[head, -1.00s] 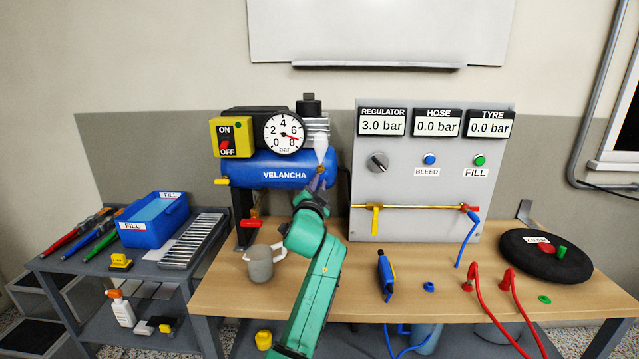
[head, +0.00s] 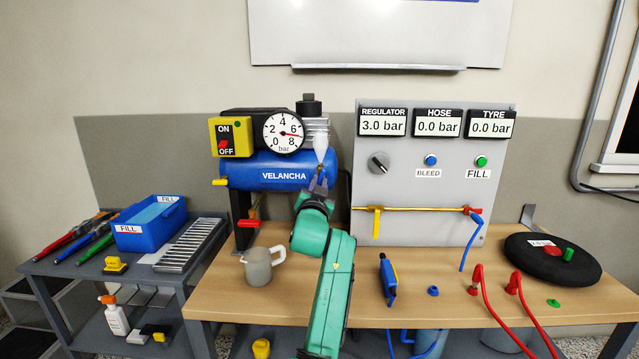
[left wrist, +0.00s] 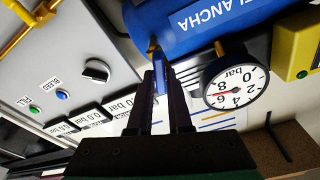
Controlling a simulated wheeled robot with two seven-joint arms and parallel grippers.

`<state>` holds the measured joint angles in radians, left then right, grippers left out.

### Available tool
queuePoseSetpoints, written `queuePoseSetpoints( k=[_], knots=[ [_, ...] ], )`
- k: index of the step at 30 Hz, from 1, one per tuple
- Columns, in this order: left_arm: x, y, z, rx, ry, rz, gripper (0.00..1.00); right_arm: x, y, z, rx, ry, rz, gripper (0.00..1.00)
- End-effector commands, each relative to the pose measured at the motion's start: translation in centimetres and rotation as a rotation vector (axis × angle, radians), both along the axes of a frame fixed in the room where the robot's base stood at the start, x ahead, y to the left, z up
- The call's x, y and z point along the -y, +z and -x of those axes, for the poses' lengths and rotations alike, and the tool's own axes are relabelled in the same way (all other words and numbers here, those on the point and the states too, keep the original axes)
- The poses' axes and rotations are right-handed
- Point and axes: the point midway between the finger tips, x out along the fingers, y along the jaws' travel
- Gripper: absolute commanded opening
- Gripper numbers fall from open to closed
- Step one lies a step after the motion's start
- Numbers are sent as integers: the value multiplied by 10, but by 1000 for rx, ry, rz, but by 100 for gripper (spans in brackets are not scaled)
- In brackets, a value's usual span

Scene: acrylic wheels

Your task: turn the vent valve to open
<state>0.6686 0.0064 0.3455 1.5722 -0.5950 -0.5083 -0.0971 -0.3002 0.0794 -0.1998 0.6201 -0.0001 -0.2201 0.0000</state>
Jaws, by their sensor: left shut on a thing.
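My left gripper (head: 318,182) is at the right end of the blue compressor tank (head: 270,172). In the left wrist view its fingers (left wrist: 160,85) are shut on a small blue piece just below a brass fitting (left wrist: 153,47) on the tank; I take this to be the vent valve. The fingers hide most of it, so its exact angle cannot be told. A white cone shape (head: 321,150) shows above the fingertips in the head view. The pressure gauge (head: 284,132) needle points between 6 and 8. My right gripper is not in view.
The grey panel (head: 400,245) right of the tank carries displays reading 3.0, 0.0 and 0.0 bar. A grey mug (head: 258,268) stands left of my arm. A blue tool (head: 388,278), red hoses (head: 487,310) and a black tyre (head: 530,268) are to the right.

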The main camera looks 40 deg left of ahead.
Motion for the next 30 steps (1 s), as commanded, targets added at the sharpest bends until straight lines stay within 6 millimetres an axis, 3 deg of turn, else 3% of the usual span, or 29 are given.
queuePoseSetpoints(
  k=[20,21,23,30],
  knots=[
    [2,-5,-2,225,0,304,0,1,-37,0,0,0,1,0],
    [1,-2,-1,221,1,298,33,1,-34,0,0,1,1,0],
    [1,-2,-1,220,1,296,55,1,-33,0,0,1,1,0],
    [1,-1,-1,221,1,294,55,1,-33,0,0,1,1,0]
  ],
)
